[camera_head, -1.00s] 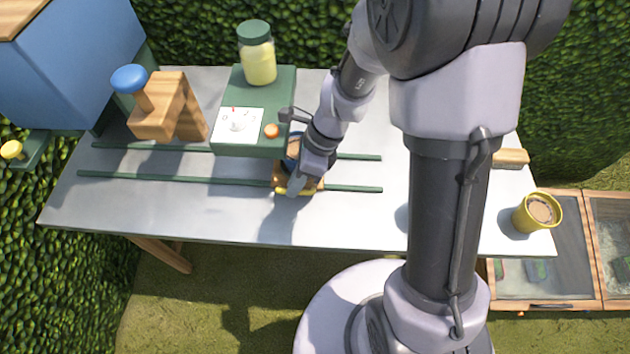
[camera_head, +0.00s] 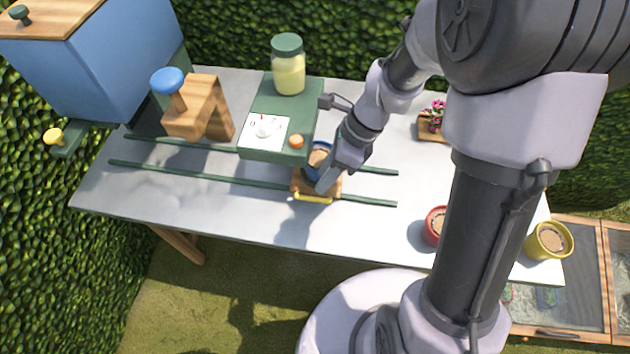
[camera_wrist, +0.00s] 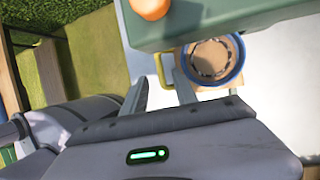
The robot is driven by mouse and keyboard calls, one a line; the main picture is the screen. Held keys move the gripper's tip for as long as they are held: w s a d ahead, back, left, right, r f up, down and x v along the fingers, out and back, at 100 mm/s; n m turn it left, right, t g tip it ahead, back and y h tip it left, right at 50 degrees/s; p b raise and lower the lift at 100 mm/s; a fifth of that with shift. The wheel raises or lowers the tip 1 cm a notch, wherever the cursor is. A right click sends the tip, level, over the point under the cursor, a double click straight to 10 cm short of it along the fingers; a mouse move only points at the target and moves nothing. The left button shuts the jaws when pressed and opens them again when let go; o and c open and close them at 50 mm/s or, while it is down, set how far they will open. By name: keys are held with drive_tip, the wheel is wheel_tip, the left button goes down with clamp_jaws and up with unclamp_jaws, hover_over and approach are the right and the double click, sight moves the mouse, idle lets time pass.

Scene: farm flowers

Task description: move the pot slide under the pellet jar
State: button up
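The pellet jar (camera_head: 288,66), pale yellow with a green lid, stands on a green box (camera_head: 262,105) above the rails. The wooden pot slide (camera_head: 331,191) with its yellow handle (camera_head: 313,198) sits on the green rails just right of the box's front corner. A blue-rimmed pot (camera_head: 319,157) of soil stands on the slide, partly hidden by my arm. My gripper (camera_head: 325,186) is low over the slide beside the handle. In the wrist view its fingers (camera_wrist: 161,88) are apart and empty, with the handle (camera_wrist: 160,70) just beyond the tips and the pot (camera_wrist: 212,60) to the right.
The box carries a white dial (camera_head: 264,128) and an orange button (camera_head: 296,141). A red pot (camera_head: 434,226) and a yellow pot (camera_head: 549,240) stand at right. Pink flowers (camera_head: 434,114) are behind my arm.

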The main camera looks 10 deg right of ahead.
drive_tip(key=p+v, duration=0.3)
drive_tip(key=v, duration=0.8)
drive_tip(key=shift+p, duration=0.35)
drive_tip(key=shift+c, duration=0.8)
drive_tip(key=shift+n+y, duration=0.3)
drive_tip(key=shift+y, duration=0.6)
drive_tip(key=d+f, duration=0.2)
drive_tip(key=s+d+f+p, duration=0.1)
drive_tip(key=d+f, duration=0.1)
drive_tip(key=shift+s+d, duration=0.15)
drive_tip(key=shift+d, duration=0.2)
clamp_jaws()
drive_tip(key=s+d+f+n+t+y+p, duration=0.1)
drive_tip(key=s+d+f+t+y, duration=0.15)
drive_tip(key=d+f, duration=0.3)
drive_tip(key=b+x, duration=0.1)
drive_tip(key=x, duration=0.2)
drive_tip(key=b+x, duration=0.1)
drive_tip(key=x, duration=0.2)
drive_tip(key=b+x, duration=0.1)
drive_tip(key=x, duration=0.2)
drive_tip(key=shift+s+d+f+b, duration=0.2)
drive_tip(key=shift+s+f+b, duration=0.15)
drive_tip(key=shift+f, duration=0.2)
drive_tip(key=a, duration=0.2)
drive_tip(key=a+b, duration=0.1)
drive_tip(key=shift+w+a+f, duration=0.2)
drive_tip(key=shift+w+a, duration=0.2)
drive_tip(key=shift+a, duration=0.2)
